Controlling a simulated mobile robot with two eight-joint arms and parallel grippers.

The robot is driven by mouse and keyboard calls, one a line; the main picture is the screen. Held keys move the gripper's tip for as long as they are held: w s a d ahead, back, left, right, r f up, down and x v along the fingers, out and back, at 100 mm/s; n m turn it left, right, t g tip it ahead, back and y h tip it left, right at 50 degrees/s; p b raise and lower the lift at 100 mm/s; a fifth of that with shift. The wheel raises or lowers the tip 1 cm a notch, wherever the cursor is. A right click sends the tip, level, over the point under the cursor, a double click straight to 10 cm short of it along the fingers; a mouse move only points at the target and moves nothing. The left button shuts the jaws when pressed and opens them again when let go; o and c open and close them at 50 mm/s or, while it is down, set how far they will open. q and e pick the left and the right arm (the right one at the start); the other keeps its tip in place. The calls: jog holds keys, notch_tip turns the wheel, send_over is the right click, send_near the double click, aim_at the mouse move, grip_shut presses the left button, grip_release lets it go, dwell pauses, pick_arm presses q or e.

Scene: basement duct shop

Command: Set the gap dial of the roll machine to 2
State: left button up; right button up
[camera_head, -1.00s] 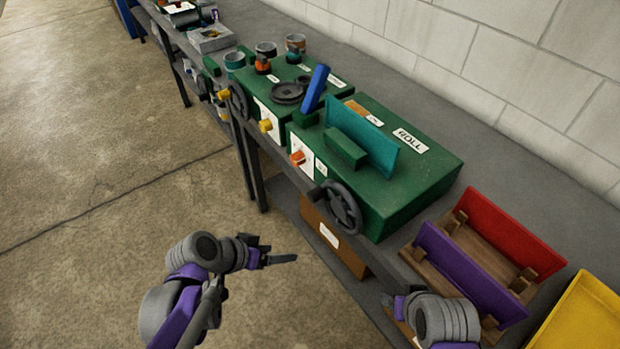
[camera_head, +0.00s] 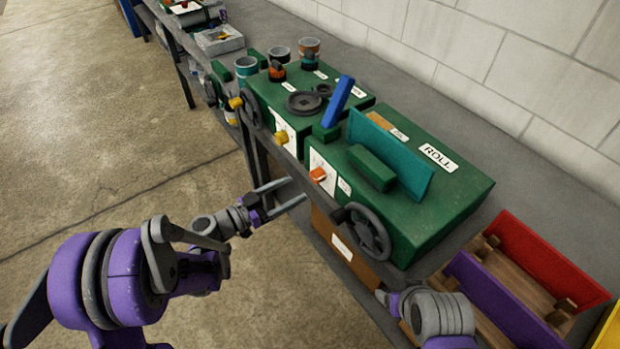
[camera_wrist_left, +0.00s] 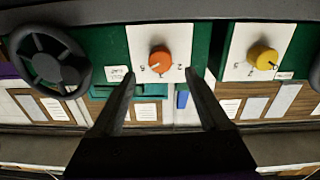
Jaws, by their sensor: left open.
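The roll machine (camera_head: 452,205) is a green box labelled ROLL on the bench. Its orange gap dial (camera_head: 318,174) sits on a white front panel. In the left wrist view the orange dial (camera_wrist_left: 160,59) is just beyond and between the fingertips, with figures below it, including a 2 at lower right. A pale mark shows low on the knob; I cannot tell its exact setting. My left gripper (camera_head: 296,190) is open and empty in front of the panel, apart from the dial; its fingers also show in the wrist view (camera_wrist_left: 161,78).
A dark handwheel (camera_head: 367,232) juts from the machine's front, right of the dial. A yellow dial (camera_head: 281,138) is on the neighbouring green machine. A wooden tray with red and purple sides (camera_head: 541,257) stands right. The floor in front of the bench is clear.

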aim_at(313, 179)
pick_arm(q)
jog(key=x, duration=0.6)
jog(key=shift+w+d+p, duration=0.25)
jog(key=shift+p, duration=0.15)
grip_shut()
